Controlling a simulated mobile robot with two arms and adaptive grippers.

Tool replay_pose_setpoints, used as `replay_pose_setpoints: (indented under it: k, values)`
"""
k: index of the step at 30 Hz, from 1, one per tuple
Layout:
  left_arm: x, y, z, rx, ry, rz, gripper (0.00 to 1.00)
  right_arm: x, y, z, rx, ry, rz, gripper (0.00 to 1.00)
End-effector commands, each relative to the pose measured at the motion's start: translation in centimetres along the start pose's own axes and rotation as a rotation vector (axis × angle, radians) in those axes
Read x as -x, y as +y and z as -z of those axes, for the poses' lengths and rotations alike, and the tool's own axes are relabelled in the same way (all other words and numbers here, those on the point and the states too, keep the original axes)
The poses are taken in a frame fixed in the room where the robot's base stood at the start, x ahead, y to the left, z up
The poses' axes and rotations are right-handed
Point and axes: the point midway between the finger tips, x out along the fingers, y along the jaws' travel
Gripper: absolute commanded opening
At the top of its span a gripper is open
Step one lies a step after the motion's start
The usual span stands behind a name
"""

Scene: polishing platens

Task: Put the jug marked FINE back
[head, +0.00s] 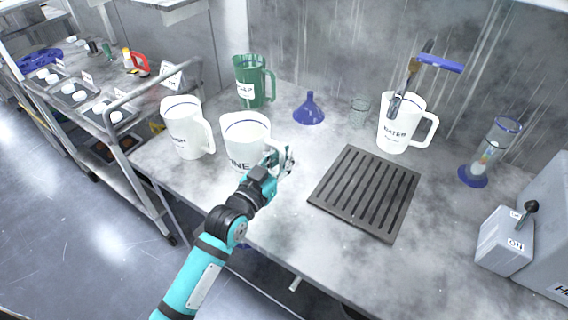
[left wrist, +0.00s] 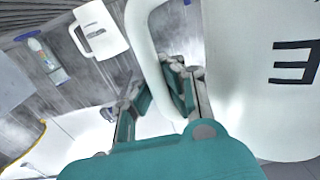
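The white jug marked FINE (head: 244,133) stands upright on the grey bench, its lettering partly hidden by my left arm. In the left wrist view the jug (left wrist: 240,70) fills the right side, with a large black E, and its handle (left wrist: 148,50) runs down between my fingers. My left gripper (head: 281,158) is at the handle side of the jug. Its two fingers (left wrist: 155,92) stand apart on either side of the handle, and I see no clear grip on it. My right gripper is in neither view.
A white jug (head: 183,132) stands to the left, a green jug (head: 250,84) and blue funnel (head: 310,110) behind. A dark slotted mat (head: 366,190) lies right of the gripper. The WATER jug (head: 395,135) stands under a blue-handled tap (head: 438,62). A shelf rack (head: 105,110) stands left.

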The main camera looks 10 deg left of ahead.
Motion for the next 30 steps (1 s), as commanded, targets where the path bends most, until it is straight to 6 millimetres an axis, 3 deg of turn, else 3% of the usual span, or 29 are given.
replay_pose_setpoints:
  k: [9, 20, 27, 30]
  values:
    - [-0.1, 0.0, -3.4, -0.001, 0.0, 0.0, 0.0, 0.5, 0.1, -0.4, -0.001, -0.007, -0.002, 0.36]
    - [-0.1, 0.0, -3.8, -0.001, 0.0, 0.0, 0.0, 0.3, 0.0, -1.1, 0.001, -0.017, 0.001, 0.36]
    - [-0.1, 0.0, -3.9, 0.0, -0.001, 0.0, 0.27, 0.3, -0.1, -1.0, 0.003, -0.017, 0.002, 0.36]
    - [-0.1, 0.0, -3.9, 0.0, -0.001, 0.0, 0.29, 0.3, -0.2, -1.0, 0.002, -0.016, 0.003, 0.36]
